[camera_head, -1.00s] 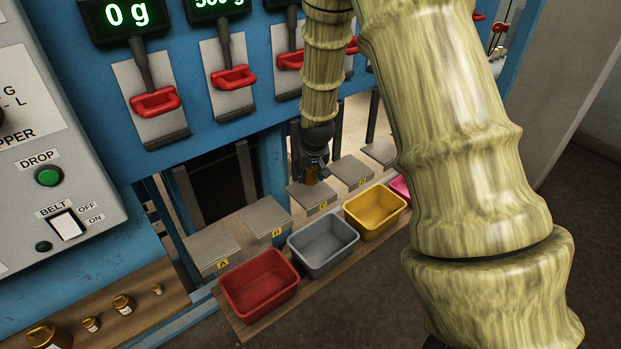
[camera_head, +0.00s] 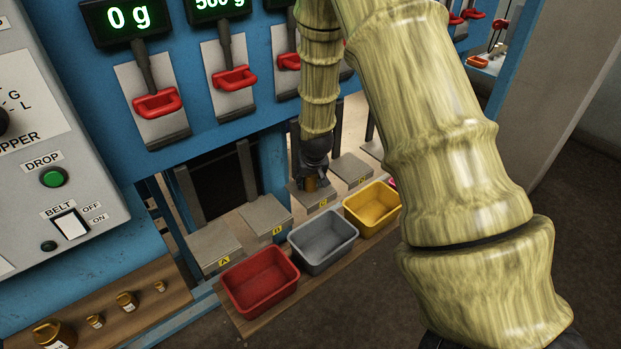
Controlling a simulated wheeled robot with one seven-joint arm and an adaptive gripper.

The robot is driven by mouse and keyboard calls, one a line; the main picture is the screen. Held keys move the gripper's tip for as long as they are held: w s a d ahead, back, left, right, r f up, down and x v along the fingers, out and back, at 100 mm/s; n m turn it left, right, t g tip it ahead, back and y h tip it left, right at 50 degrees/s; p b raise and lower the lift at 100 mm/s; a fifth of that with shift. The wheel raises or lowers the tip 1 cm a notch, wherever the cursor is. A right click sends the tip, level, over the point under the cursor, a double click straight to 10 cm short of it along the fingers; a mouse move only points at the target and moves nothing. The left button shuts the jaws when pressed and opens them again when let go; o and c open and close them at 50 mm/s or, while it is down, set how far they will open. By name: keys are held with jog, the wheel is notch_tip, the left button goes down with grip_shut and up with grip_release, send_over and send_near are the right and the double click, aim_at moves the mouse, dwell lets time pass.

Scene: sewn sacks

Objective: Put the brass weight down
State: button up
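The brass weight (camera_head: 310,184) is a small, dark golden cylinder at plate C. My gripper (camera_head: 311,177) points down from above, with its dark fingers around the weight's upper part. It looks shut on the weight. The weight is upright, low over the grey plate C (camera_head: 299,198) or touching it; I cannot tell which. The fingers hide part of the weight.
Plates A (camera_head: 212,243) and B (camera_head: 265,215) are bare. Red (camera_head: 257,307), grey (camera_head: 323,266) and yellow (camera_head: 372,228) bins stand in front of the plates. Several brass weights (camera_head: 126,301) sit on a wooden ledge at lower left. Red handles (camera_head: 157,103) hang above.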

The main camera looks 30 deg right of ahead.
jog(key=shift+o, duration=1.1)
jog(key=shift+r, duration=0.25)
jog(key=b+v, duration=0.2)
jog(key=v, duration=1)
jog(key=shift+b, duration=0.4)
jog(key=shift+s+f, duration=0.1)
